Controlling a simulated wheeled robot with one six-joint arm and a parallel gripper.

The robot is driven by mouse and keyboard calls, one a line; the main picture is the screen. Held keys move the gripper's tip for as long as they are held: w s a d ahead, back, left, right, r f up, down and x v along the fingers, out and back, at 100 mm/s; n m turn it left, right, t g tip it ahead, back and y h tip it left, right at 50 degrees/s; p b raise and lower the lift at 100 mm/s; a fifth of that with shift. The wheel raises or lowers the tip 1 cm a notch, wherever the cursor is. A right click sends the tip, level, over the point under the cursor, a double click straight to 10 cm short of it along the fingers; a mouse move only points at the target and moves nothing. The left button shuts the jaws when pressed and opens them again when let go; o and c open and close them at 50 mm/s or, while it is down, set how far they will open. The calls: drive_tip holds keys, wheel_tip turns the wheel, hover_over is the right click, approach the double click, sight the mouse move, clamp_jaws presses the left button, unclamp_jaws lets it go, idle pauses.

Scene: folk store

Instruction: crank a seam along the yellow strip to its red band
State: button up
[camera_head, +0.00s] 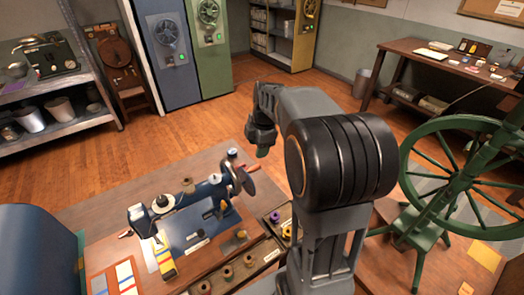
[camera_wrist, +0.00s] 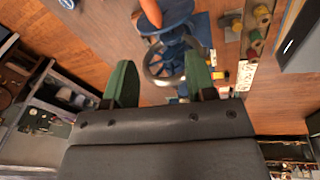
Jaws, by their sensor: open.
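A blue sewing machine (camera_head: 200,203) stands on the wooden table, with a hand wheel (camera_head: 245,175) and a reddish-brown crank handle at its right end.
A compartmented tray (camera_head: 248,270) of spools lies in front of the machine. Striped cloth samples (camera_head: 125,278) lie at the table's left front. A large green spinning wheel (camera_head: 465,180) stands at right. Wooden floor (camera_head: 305,95) is open behind the table.

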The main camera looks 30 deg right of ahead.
sight(257, 165)
drive_tip(key=w+f+b, duration=0.1)
drive_tip(key=f+b, duration=0.1)
drive_tip(key=f, duration=0.2)
drive_tip(key=w+f+n+b, duration=0.1)
drive_tip(key=f+b, duration=0.1)
drive_tip(key=f, duration=0.2)
drive_tip(key=w+d+f+n+b, duration=0.1)
drive_tip(key=f+b, duration=0.2)
drive_tip(key=f, duration=0.1)
drive_tip(key=shift+r, duration=0.15)
idle(0.4)
drive_tip(key=c, duration=0.8)
drive_tip(key=shift+o, duration=0.2)
